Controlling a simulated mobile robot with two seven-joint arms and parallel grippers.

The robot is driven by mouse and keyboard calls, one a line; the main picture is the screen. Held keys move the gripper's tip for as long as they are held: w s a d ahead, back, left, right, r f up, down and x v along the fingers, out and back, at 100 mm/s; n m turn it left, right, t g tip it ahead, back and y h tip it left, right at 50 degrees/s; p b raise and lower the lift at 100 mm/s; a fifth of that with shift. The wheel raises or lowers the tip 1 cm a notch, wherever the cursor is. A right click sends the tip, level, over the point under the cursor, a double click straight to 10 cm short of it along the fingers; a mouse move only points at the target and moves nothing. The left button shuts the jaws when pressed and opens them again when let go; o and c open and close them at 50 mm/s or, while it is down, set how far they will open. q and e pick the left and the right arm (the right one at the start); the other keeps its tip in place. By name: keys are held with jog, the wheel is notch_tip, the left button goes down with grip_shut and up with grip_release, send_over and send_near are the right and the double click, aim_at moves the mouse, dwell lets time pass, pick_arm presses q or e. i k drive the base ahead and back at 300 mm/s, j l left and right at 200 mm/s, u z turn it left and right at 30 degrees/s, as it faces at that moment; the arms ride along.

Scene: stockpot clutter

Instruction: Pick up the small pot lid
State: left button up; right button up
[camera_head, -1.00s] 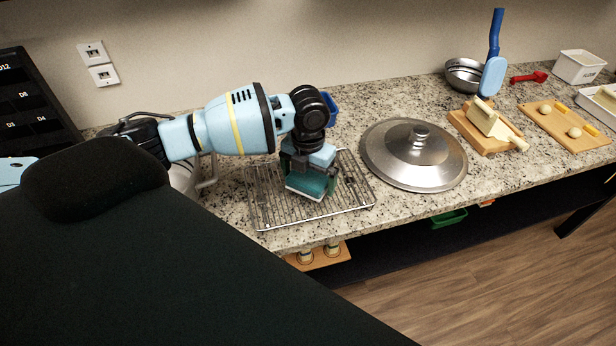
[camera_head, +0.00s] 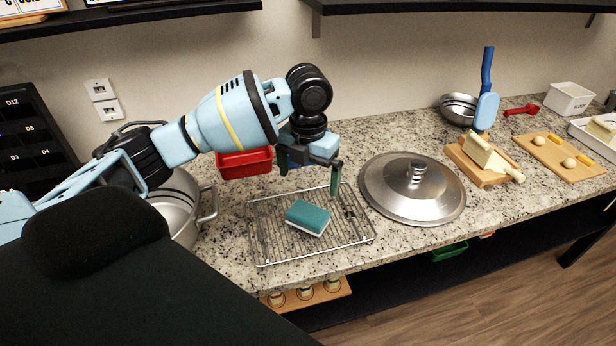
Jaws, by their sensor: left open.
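A round metal pot lid (camera_head: 393,198) with a knob on top lies flat on the granite counter, right of the wire rack. It is the only lid I see. My left gripper (camera_head: 309,173) is open and empty, above the back of the rack and left of the lid, apart from it. Its fingers point down. A teal sponge (camera_head: 307,217) with a white underside lies on the wire rack (camera_head: 262,245), below and in front of the gripper. My right gripper is not in view.
A metal pot (camera_head: 178,207) stands left of the rack, with a red container (camera_head: 244,163) behind. Right of the lid are a cutting board (camera_head: 493,175) with cheese, a metal bowl (camera_head: 456,109) and a blue utensil (camera_head: 487,105). A dark shelf (camera_head: 150,16) hangs above.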

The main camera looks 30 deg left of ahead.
aim_at(413, 189)
jog(key=i+l+u, duration=0.1)
jog(key=i+l, duration=0.15)
jog(key=i+l+u, duration=0.15)
jog(key=l, duration=0.25)
jog(key=i+l+u, duration=0.1)
jog(key=i+l, duration=0.25)
jog(key=i+l+u, duration=0.15)
jog(key=l, duration=0.3)
jog(key=i+l+u, duration=0.1)
jog(key=i+l, duration=0.15)
jog(key=l, duration=0.15)
